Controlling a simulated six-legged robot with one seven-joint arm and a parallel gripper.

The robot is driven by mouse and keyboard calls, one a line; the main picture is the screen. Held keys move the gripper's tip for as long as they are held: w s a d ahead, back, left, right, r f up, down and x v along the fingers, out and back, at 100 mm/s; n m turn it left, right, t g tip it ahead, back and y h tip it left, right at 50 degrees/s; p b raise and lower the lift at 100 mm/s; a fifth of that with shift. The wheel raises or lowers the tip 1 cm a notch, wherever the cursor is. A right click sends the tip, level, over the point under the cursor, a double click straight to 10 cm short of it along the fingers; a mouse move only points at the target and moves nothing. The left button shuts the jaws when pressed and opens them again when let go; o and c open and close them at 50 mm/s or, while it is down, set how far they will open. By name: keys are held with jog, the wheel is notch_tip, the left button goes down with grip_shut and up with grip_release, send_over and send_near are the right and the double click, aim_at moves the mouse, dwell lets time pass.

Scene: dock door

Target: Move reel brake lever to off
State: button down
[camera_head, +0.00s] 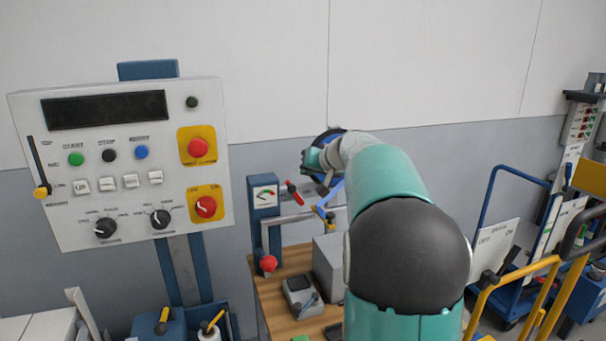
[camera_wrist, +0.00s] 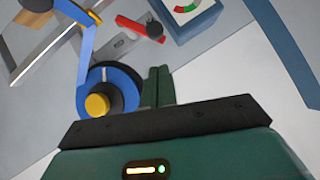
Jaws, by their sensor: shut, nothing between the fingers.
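A red lever (camera_head: 292,192) with a dark end sits on a small plate beside a gauge post, left of my gripper. The red lever (camera_wrist: 140,28) shows at the top of the wrist view, with a round black part at one end. I take it as the reel brake lever; its markings are too small to read. A blue reel (camera_head: 328,139) is partly hidden behind my gripper (camera_head: 313,163). In the wrist view the reel (camera_wrist: 125,82) with a yellow knob lies just left of my gripper (camera_wrist: 158,72), whose fingers are shut and empty, apart from the lever.
A gauge (camera_head: 264,196) stands left of the lever. A wooden bench (camera_head: 271,297) carries a grey box and small devices. A control panel (camera_head: 120,200) hangs at left. Carts with yellow and blue rails (camera_head: 487,205) stand at right; one plate shows off and on markings.

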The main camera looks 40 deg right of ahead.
jog(key=v, duration=1)
dwell(0.3)
